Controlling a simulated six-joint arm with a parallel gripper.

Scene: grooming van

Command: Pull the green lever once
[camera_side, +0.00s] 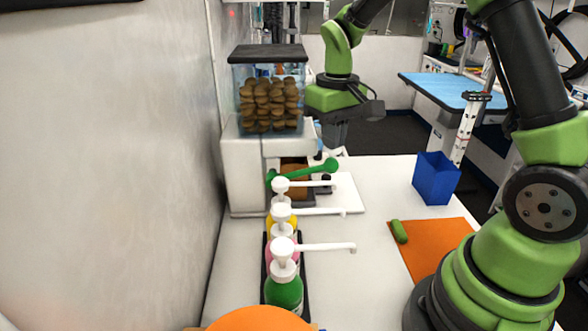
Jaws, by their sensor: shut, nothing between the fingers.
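The green lever (312,171) sticks out to the right from the front of a white dispenser (242,165), ending in a round knob. The dispenser has a clear bin (270,98) full of brown treats under a dark lid. My gripper (334,142) points down just above and to the right of the lever's knob. It is shut and holds nothing. Its fingertips are small and partly hard to make out here, so I cannot tell whether they touch the lever. The area under the dispenser's spout is partly hidden by the lever and the pump bottles.
Pump bottles with green (284,293), pink and yellow contents stand in a row on a dark tray before the dispenser, their white nozzles pointing right. A blue box (436,180) and an orange mat (432,247) with a green piece (399,231) lie right. The counter's middle is clear.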

